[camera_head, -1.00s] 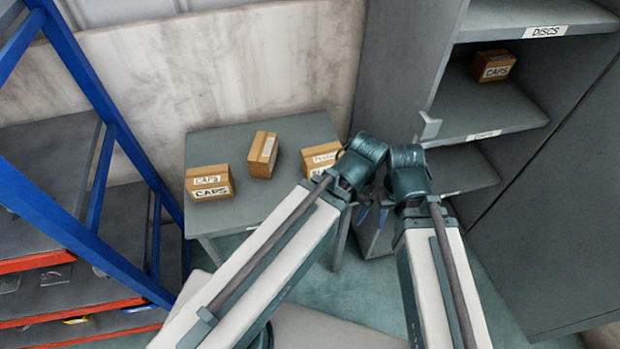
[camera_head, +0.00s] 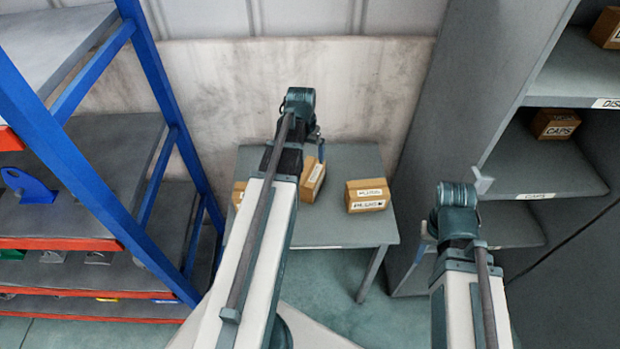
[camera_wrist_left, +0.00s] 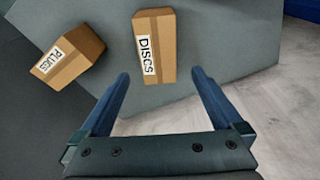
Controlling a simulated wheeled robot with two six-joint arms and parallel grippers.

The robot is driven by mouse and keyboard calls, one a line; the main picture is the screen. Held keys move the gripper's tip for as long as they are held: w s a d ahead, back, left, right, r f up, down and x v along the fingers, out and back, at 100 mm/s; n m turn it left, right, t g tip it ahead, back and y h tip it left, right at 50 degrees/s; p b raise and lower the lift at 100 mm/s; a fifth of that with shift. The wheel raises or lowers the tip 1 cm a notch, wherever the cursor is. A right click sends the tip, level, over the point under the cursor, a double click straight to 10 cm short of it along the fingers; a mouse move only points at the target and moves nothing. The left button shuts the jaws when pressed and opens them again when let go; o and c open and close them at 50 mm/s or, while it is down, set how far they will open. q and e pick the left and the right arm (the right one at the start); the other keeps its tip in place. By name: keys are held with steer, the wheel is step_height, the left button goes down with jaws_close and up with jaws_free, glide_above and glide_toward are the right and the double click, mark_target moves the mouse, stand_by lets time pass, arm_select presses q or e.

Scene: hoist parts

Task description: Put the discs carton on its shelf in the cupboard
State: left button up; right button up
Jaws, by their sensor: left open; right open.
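The discs carton (camera_head: 313,178) is the middle brown box on the grey table, partly behind my left arm. The left wrist view shows its DISCS label (camera_wrist_left: 155,45). My left gripper (camera_wrist_left: 160,85) is open and empty, its fingers apart just short of the discs carton in that view. In the head view my left gripper (camera_head: 318,138) is mostly hidden behind its wrist, above the table. My right gripper (camera_head: 424,240) is open, largely hidden by its wrist, near the cupboard's left side. The cupboard shelf labelled DISCS (camera_head: 570,80) is at the upper right.
The plugs carton (camera_head: 367,195) stands on the table (camera_head: 345,235) at right; another carton (camera_head: 238,193) is mostly hidden at left. A caps carton (camera_head: 555,124) is on the shelf below DISCS. A carton (camera_head: 607,28) sits higher up. A blue rack (camera_head: 155,150) stands left.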

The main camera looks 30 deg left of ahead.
mark_target(309, 171)
arm_select(q)
steer(key=shift+w+f+b, duration=0.2)
steer(key=shift+f+b, duration=1.25)
steer(key=shift+w+f+b, duration=0.25)
steer(key=shift+f+b, duration=1.15)
steer(key=shift+w+f+b, duration=0.2)
steer(key=shift+f+b, duration=1.25)
step_height(309, 171, down, 5)
steer(key=b, duration=0.5)
steer(key=shift+w+d+f, duration=0.1)
steer(key=shift+w+f, duration=0.05)
jaws_close()
steer(key=shift+r, duration=0.2)
